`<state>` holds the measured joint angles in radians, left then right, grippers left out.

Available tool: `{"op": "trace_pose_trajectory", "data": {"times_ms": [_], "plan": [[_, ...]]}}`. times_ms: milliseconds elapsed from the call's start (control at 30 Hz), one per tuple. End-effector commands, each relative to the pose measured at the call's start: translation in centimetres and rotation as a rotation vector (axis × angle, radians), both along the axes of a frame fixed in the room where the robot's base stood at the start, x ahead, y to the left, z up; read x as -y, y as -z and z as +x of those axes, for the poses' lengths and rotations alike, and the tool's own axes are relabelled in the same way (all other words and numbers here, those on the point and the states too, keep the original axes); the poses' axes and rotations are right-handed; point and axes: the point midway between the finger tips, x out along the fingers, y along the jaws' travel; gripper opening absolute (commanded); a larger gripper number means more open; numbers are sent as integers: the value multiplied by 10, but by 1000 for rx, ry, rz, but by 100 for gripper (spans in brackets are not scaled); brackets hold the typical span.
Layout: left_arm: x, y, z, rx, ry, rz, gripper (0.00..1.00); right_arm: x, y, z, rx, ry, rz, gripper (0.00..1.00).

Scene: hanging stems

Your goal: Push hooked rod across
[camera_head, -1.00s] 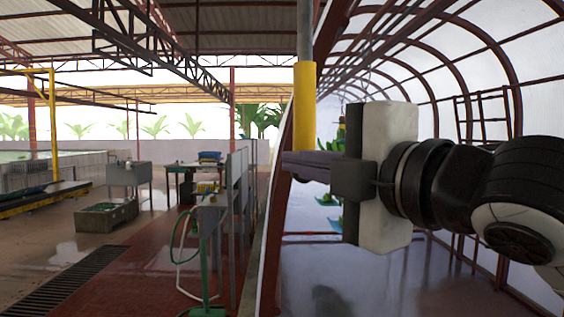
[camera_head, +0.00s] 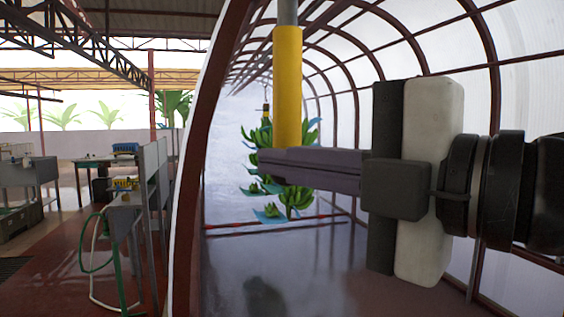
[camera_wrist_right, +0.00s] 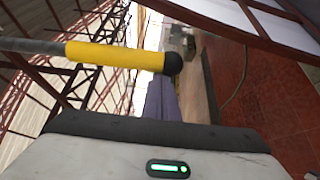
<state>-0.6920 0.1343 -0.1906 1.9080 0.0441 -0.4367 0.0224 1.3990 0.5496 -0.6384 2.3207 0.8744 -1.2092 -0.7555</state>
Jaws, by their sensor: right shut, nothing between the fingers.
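The rod hangs upright in the head view, a grey shaft above a thick yellow lower section (camera_head: 287,85). In the right wrist view its yellow section (camera_wrist_right: 115,56) lies across the upper part of the picture and ends in a black rounded tip. No hook shows. My right gripper (camera_head: 275,168) reaches in from the right, its dark fingers closed and empty. They pass in front of the rod's lower end, hiding it in the head view. The fingers also show in the right wrist view (camera_wrist_right: 160,100), beside the black tip; I cannot tell if they touch. My left gripper is not in view.
Green banana bunches (camera_head: 292,198) with blue sheets hang behind the rod in an arched tunnel. A dark red arch post (camera_head: 203,150) stands left of the rod. Grey work tables (camera_head: 130,215) with a green hose are further left. The tunnel floor (camera_head: 300,275) looks open.

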Motion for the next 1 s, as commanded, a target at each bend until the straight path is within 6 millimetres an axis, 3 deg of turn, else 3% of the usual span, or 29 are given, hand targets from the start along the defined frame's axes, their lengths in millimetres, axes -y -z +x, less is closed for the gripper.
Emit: {"op": "trace_pose_trajectory", "data": {"times_ms": [300, 500, 1000], "plan": [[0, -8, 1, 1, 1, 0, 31, 3, -67, 1, 15, 13, 12, 0], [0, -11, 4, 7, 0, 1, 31, 2, -95, 0, 13, 11, 10, 0], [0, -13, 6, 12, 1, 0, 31, 0, -100, 0, 8, 6, 5, 0]]}}
